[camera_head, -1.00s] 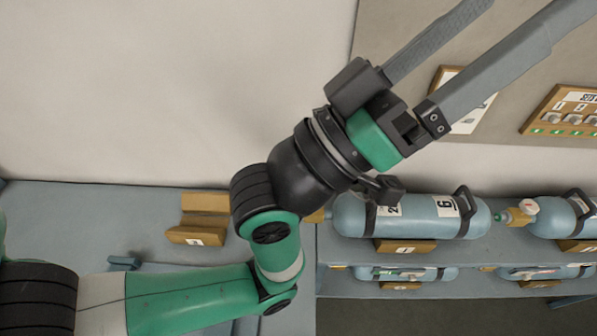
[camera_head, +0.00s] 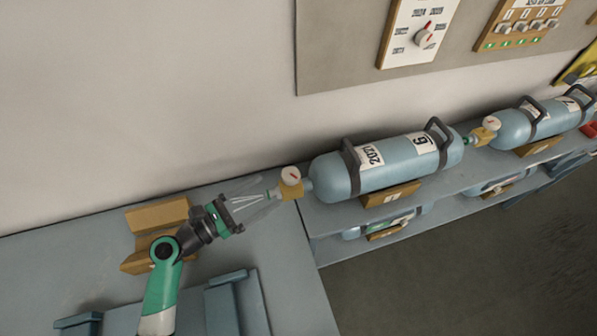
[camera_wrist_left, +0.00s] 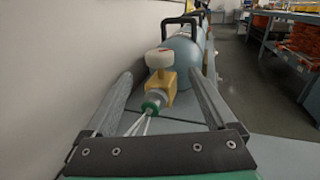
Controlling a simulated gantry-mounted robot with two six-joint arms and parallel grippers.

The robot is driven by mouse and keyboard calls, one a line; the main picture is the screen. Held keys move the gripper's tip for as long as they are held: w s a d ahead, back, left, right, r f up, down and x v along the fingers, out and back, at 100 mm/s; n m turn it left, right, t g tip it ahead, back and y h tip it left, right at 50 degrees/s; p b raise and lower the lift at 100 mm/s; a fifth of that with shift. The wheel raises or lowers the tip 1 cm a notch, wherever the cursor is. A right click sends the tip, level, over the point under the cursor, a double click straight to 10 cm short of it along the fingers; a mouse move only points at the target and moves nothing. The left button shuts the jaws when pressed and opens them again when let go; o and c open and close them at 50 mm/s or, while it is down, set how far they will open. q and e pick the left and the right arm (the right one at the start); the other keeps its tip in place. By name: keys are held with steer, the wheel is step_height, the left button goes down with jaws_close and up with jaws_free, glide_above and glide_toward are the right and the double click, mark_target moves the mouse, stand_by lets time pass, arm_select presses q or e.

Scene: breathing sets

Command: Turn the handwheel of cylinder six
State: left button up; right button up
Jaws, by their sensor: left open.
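Cylinder six (camera_head: 400,168) is a blue-grey cylinder lying on the shelf, with a "6" label and dark handles. It also shows in the left wrist view (camera_wrist_left: 184,57). A brass valve (camera_head: 291,190) with a round white-faced gauge (camera_head: 290,175) sits at its left end. In the left wrist view a green ring (camera_wrist_left: 151,107), which looks like the handwheel, is at the valve's near end. My left gripper (camera_head: 266,192) is open, its fingers on either side of the valve's end. I cannot tell whether they touch it. My right gripper is not in view.
A wooden cradle (camera_head: 157,215) stands on the blue-grey bench (camera_head: 300,290) behind my left wrist. Another cylinder (camera_head: 513,128) lies further right. More cylinders lie on the lower shelf. A dial panel (camera_head: 418,30) and a switch panel (camera_head: 520,25) hang on the wall.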

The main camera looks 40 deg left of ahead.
mark_target(298, 171)
arm_select(q)
steer(key=w, duration=0.3)
steer(key=w+d+b, duration=0.1)
steer(key=w, duration=0.7)
steer(key=shift+w+d+b, duration=0.15)
steer(key=shift+d+b, duration=0.15)
